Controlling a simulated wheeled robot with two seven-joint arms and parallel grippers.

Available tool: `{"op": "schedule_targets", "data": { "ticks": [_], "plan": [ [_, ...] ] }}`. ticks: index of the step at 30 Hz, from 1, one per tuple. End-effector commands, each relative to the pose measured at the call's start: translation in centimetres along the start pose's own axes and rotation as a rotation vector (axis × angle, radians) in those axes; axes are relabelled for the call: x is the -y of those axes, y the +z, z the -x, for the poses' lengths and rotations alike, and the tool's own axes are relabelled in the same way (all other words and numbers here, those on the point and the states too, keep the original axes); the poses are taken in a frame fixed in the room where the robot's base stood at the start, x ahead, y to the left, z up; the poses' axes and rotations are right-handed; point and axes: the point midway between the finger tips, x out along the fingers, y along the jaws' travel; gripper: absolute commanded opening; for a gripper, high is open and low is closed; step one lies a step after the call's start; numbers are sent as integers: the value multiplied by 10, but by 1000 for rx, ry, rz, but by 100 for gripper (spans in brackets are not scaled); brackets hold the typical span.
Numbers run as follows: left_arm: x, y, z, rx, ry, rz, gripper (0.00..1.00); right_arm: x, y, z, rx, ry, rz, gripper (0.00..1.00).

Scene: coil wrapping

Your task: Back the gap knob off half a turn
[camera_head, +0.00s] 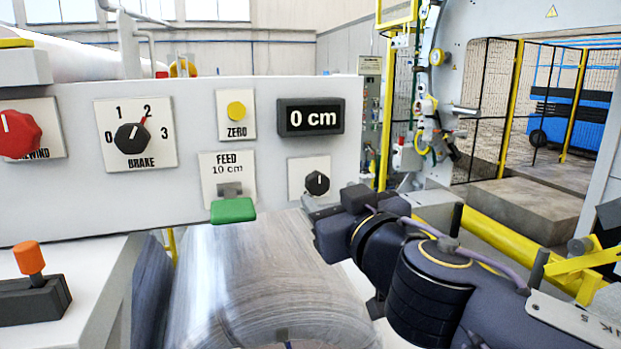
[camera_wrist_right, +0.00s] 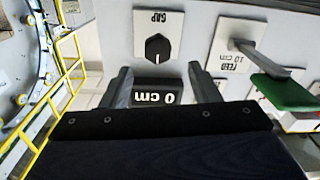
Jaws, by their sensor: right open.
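The gap knob (camera_head: 317,183) is a small black knob with a white pointer line on a white plate, at the panel's lower right. In the right wrist view the gap knob (camera_wrist_right: 158,48) shows upside down with the GAP label, its white line toward the bottom of that picture. My right gripper (camera_head: 318,204) is just below and in front of the knob in the head view, hiding the plate's lower part. In the wrist view my right gripper (camera_wrist_right: 162,82) has its fingers apart, with nothing between them; the knob lies beyond their tips. My left gripper does not show.
A display (camera_head: 311,118) reads 0 cm. The green feed lever (camera_head: 232,210) sticks out left of my right gripper. The brake knob (camera_head: 132,136), yellow zero button (camera_head: 236,110) and red rewind knob (camera_head: 18,134) are further left. A wrapped roll (camera_head: 255,285) lies below the panel.

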Motion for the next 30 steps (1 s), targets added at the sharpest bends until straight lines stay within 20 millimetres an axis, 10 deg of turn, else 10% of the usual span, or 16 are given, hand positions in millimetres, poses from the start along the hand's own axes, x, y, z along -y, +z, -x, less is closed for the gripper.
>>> {"op": "schedule_targets", "data": {
  "ticks": [12,23,30],
  "plan": [
    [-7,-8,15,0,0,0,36,-2,1,-60,5,4,1,56],
    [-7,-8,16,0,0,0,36,-2,2,-66,4,4,0,56],
    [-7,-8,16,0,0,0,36,-2,2,-66,4,4,0,24]
  ]
}}
